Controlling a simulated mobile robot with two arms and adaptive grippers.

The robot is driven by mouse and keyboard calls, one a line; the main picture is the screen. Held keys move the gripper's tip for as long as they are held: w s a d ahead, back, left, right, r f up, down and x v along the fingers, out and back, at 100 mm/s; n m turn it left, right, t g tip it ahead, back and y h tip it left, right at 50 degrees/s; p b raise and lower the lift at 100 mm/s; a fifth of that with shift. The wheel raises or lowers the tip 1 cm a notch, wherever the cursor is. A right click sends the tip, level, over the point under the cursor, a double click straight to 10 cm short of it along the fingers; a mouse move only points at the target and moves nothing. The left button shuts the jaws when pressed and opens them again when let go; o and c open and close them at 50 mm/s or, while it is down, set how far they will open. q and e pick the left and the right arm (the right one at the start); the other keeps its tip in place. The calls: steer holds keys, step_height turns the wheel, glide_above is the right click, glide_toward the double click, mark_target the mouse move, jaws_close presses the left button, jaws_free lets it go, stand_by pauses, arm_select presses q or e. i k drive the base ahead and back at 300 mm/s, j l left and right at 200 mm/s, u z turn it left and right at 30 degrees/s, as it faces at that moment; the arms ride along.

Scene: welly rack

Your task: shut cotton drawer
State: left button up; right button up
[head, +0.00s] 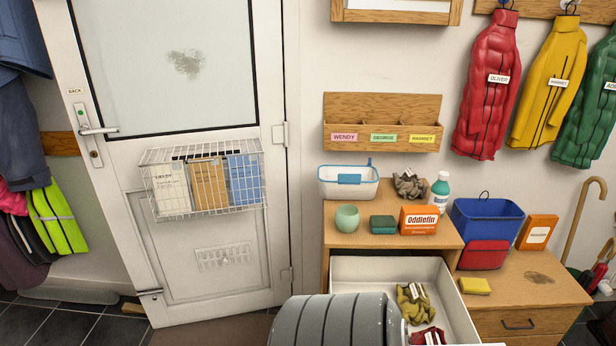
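The open drawer (362,270) has pale inner walls and sticks out toward me from the wooden cabinet (450,235), under its top. An olive knitted bundle (412,303) with a white tag and a dark red one (428,337) lie inside it. The drawer's front is cut off by the bottom edge of the view. I cannot read any label that names this drawer as the cotton one. Neither of my grippers is in view.
A grey ribbed rounded shape (330,322) hides the drawer's near left part; I cannot tell what it is. A lower wooden unit (560,290) with a shut drawer stands at right. An orange box (419,220) and other items stand on the cabinet. A white door (215,290) is left.

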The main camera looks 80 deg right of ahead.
mark_target(348, 275)
steer(key=k+z, duration=0.1)
steer(key=z, duration=3.1)
steer(key=k, duration=0.05)
